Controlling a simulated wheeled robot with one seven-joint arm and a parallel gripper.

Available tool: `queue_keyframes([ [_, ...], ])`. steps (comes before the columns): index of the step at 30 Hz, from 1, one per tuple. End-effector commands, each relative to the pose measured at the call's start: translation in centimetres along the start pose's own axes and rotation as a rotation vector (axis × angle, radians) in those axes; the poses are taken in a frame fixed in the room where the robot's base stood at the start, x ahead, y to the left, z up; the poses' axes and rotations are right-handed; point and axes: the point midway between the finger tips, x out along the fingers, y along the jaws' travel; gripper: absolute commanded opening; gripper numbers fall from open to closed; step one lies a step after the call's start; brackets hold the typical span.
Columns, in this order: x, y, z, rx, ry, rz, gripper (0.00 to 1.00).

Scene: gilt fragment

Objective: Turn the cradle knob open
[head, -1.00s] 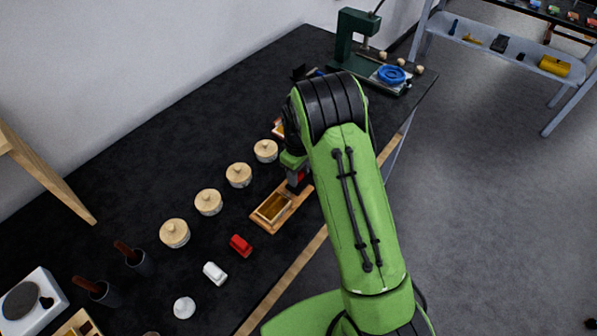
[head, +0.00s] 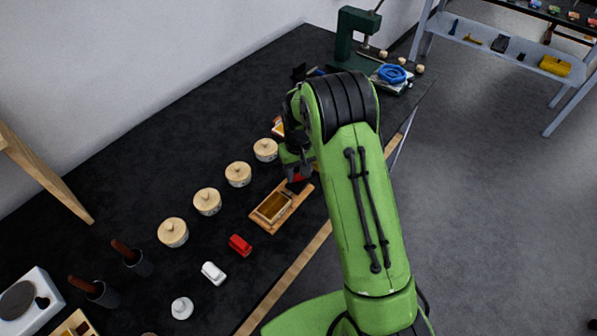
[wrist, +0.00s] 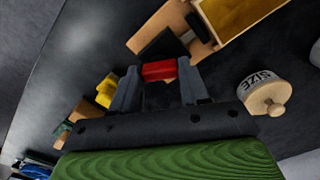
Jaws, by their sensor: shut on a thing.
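The wooden cradle (head: 258,219) lies on the black bench, with an open box of gold-brown content on its board. It also shows at the top of the wrist view (wrist: 205,50), with a dark block on the board. A red knob (wrist: 160,70) is at the near end of the board in the wrist view, between the two grey fingers of my gripper (wrist: 159,85). My gripper is shut on this knob. In the head view my arm hides most of the knob; a little red shows under my gripper (head: 297,178).
Several lidded jars (head: 207,201) stand in a row behind the cradle; one labelled SIZE (wrist: 264,92) is close to my gripper. A yellow object (wrist: 107,90) lies on its other side. A red block (head: 240,245) and a white block (head: 213,273) lie near the cradle.

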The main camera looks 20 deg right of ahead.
Motion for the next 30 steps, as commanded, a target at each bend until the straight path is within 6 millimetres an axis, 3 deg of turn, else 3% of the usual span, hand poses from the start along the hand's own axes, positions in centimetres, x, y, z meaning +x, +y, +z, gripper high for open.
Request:
queue_keyframes([
  [30, -0.04, 0.02, -0.10, 0.894, 0.004, -0.002, 0.14],
])
